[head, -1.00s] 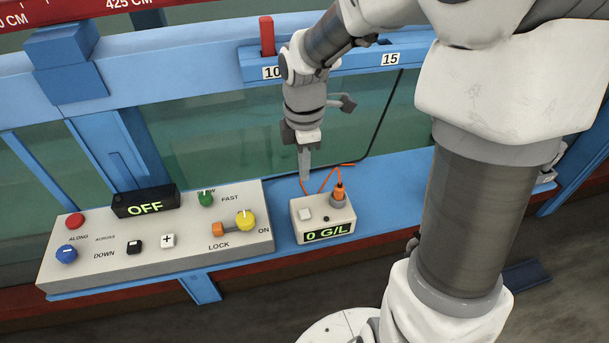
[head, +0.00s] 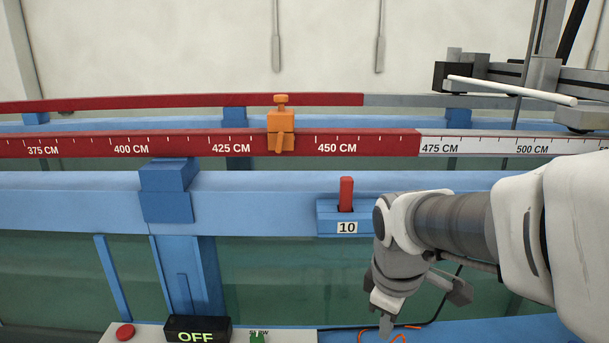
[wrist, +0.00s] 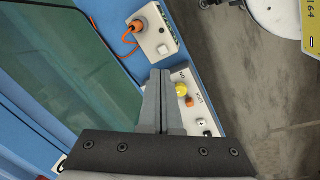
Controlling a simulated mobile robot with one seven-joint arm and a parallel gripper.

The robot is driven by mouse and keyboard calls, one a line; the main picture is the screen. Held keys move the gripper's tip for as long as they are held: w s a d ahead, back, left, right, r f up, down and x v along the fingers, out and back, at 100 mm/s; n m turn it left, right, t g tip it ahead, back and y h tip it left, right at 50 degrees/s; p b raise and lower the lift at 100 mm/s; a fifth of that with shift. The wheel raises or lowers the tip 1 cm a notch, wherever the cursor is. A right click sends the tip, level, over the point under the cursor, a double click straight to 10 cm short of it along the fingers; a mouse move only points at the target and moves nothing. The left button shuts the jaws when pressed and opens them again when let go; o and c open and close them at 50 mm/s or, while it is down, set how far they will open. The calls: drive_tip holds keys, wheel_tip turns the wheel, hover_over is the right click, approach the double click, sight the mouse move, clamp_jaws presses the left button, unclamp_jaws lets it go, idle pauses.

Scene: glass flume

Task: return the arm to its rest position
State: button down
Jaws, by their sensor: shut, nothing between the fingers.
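My gripper (head: 386,326) hangs pointing down at the lower right of the head view, in front of the blue flume rail. In the wrist view my gripper (wrist: 161,75) shows its two grey fingers pressed together with nothing between them. Below the fingers in that view are the control panel (wrist: 208,127) with its yellow knob and the small meter box (wrist: 155,36) with an orange plug. The fingers appear apart from both. My arm reaches in from the right of the head view.
The control panel's OFF display (head: 197,329) shows at the bottom edge. A red lever (head: 346,193) stands in the slot marked 10, left of my wrist. An orange clamp (head: 281,128) sits on the red scale rail. A white rod (head: 512,91) is at the upper right.

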drive_tip(key=s+r+m+t, duration=0.3)
drive_tip(key=s+r+m, duration=0.2)
drive_tip(key=s+m, duration=0.5)
drive_tip(key=shift+d+r+m+y, duration=0.3)
drive_tip(key=shift+m+y, duration=0.1)
